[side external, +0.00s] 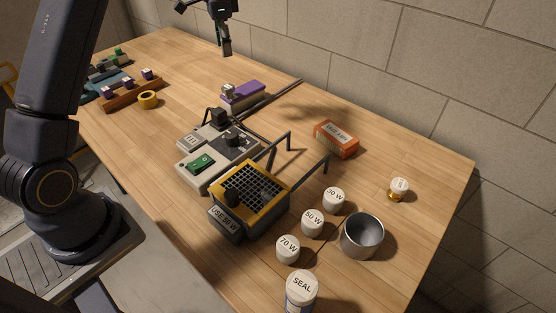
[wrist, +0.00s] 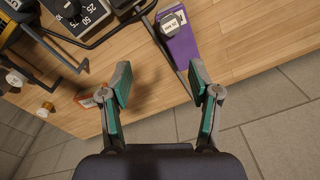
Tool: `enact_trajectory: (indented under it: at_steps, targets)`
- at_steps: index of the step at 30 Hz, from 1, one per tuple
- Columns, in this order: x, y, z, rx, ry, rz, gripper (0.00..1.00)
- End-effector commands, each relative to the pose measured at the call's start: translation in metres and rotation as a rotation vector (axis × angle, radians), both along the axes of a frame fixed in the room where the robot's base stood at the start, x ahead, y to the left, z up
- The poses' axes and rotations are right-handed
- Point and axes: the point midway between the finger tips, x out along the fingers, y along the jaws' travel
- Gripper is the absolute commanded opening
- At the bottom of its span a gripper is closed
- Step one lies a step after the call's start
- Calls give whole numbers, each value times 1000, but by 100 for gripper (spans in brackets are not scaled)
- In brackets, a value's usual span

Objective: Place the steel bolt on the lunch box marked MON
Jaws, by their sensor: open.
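My gripper (side external: 224,48) is open and empty, high above the back edge of the table. In the wrist view my gripper (wrist: 160,88) shows its two green-padded fingers wide apart, with floor and table edge beneath. I cannot make out a steel bolt or a lunch box marked MON in either view. A purple block (side external: 248,94) lies near the back edge with a small grey and white labelled piece (side external: 228,90) at one end. In the wrist view the purple block (wrist: 181,47) is beyond the fingertips, and its labelled piece (wrist: 171,21) is too small to read surely.
A yellow-rimmed grill unit (side external: 250,190), a grey switch box (side external: 201,163) and dark bent rods crowd the middle. A wooden rack (side external: 133,94) is far left.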

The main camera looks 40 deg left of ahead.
Motion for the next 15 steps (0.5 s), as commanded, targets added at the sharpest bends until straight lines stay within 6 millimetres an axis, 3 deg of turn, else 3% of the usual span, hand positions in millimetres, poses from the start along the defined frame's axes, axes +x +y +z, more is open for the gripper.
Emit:
enact_trajectory:
  at_steps: [3,7,11,15]
  targets:
    - [-29,-40,49,21,-69,54,62]
    - [-83,-87,91,26,-162,146,62]
    - [-148,-126,110,6,-256,240,62]
    - [-218,-155,104,-41,-350,338,62]
